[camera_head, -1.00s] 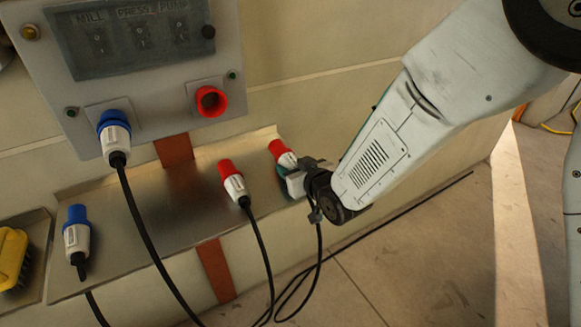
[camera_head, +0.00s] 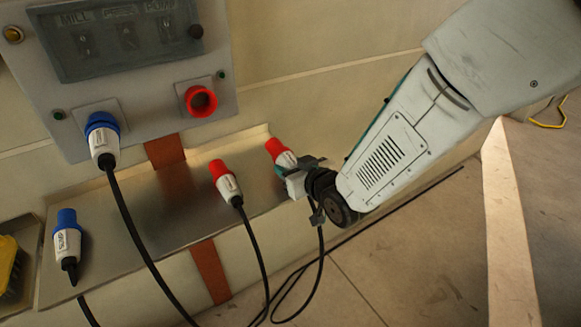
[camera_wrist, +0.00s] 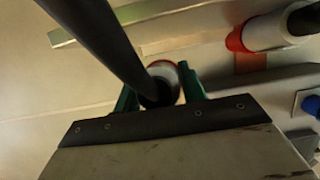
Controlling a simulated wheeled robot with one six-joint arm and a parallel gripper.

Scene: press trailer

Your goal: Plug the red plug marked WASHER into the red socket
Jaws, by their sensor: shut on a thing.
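My gripper (camera_head: 290,176) is shut on a red-and-white plug (camera_head: 280,152) at the right end of the metal shelf. The plug's red end points up and left, and its black cable hangs below my gripper. In the wrist view, the held plug (camera_wrist: 163,72) sits between the green fingers, partly behind its thick cable. Its marking is hidden. A second red plug (camera_head: 226,182) stands on the shelf to the left; its label is too small to read. The red socket (camera_head: 201,101) is on the grey panel, up and left of my gripper, and looks empty.
A blue plug (camera_head: 102,138) sits in a blue socket on the panel, its cable hanging across the shelf (camera_head: 150,220). Another blue plug (camera_head: 67,240) stands at the shelf's left end. A yellow object (camera_head: 7,265) is at the far left. Loose cables lie below.

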